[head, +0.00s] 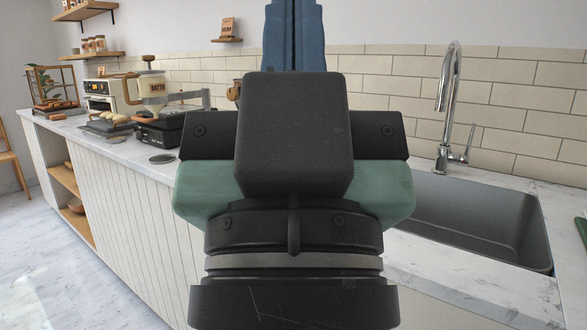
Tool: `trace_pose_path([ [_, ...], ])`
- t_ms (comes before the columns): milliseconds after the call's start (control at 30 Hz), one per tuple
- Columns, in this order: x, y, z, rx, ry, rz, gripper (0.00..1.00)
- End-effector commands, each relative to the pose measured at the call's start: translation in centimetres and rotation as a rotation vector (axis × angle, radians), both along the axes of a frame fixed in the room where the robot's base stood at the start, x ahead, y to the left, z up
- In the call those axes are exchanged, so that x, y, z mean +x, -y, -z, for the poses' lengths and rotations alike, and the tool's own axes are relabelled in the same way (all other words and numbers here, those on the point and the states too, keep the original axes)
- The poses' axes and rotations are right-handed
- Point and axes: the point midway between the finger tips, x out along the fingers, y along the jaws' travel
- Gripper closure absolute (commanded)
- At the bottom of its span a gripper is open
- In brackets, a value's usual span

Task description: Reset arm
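My gripper (293,22) fills the middle of the head view, seen from behind and pointing upward. Its two blue fingers lie side by side with only a thin dark line between them, so it looks shut.
A marble counter (560,290) runs across, with a grey sink (480,215) and chrome tap (450,110) at right. The floor (40,260) at lower left is clear.

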Motion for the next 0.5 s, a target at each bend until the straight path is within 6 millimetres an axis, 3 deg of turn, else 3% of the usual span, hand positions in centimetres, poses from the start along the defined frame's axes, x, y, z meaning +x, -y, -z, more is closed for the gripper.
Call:
trace_pose_path([
  [33,0.0,0.0,-3.3,0.0,-0.001,0.0,1.0],
  [500,0.1,0.0,-17.9,0.0,-0.003,-0.001,1.0],
])
